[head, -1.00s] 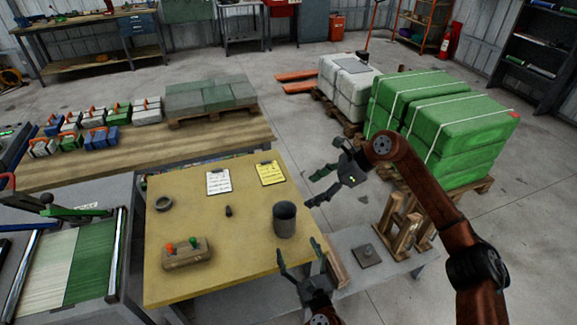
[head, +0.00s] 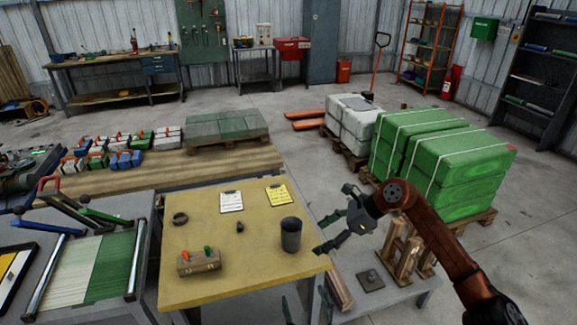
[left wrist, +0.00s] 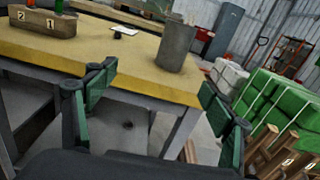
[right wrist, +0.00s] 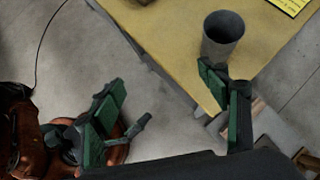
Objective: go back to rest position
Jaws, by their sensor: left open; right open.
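My right gripper (head: 336,232) is open and empty. In the head view it hangs off the right edge of the yellow-topped table (head: 238,262), right of the grey cup (head: 291,235). In the right wrist view its green-padded fingers (right wrist: 172,100) are apart, with the cup (right wrist: 222,34) beyond the right finger. My left gripper (head: 296,308) is low at the bottom edge of the head view, in front of the table. In the left wrist view its fingers (left wrist: 158,100) are wide apart with nothing between them; the cup (left wrist: 174,46) stands on the table beyond.
A low grey bench (head: 398,299) with wooden stands (head: 404,252) lies right. Green bales (head: 440,155) stand behind; bare floor lies between.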

